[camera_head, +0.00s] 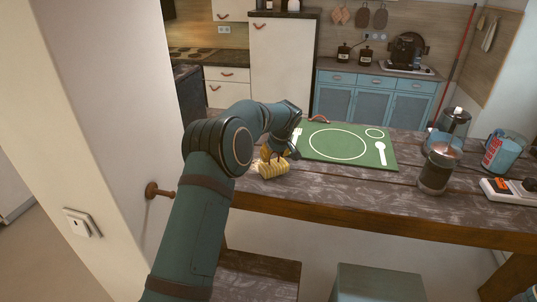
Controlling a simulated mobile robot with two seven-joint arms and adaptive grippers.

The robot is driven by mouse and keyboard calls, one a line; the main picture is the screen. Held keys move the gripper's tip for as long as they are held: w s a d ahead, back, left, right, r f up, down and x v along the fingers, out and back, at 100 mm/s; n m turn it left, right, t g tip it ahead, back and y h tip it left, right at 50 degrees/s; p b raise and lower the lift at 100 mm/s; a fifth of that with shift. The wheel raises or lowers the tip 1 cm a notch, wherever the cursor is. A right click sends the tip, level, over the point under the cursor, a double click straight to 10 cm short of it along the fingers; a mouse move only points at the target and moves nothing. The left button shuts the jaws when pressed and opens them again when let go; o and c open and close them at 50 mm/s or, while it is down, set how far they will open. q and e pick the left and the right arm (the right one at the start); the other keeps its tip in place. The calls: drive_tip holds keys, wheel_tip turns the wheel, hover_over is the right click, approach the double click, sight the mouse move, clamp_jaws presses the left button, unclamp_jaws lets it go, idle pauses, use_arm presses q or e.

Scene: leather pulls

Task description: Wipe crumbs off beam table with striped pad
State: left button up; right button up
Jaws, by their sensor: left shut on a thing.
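The striped pad (273,169) is a small yellowish block with stripes, at the left end of the beam table (330,190). My left gripper (271,156) is shut on the pad from above and holds it at the table's surface; I cannot tell whether the pad is pressed flat. A few pale specks that look like crumbs (256,163) lie just left of the pad. My left arm hides part of the table's left end. My right gripper is not in view.
A green placemat (346,157) with a white printed setting lies right of the pad. A dark jar (437,169), a blue-and-red cup (500,154) and a white device (508,190) stand at the right. A wall with a wooden peg (158,191) is at the left.

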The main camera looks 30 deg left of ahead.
use_arm(q)
drive_tip(key=shift+w+d, duration=0.2)
drive_tip(key=shift+d, duration=0.6)
drive_tip(key=shift+w+d, duration=0.15)
drive_tip(key=shift+d, duration=0.6)
drive_tip(key=shift+w+d, duration=0.2)
drive_tip(key=shift+d, duration=0.6)
drive_tip(key=shift+a, duration=0.15)
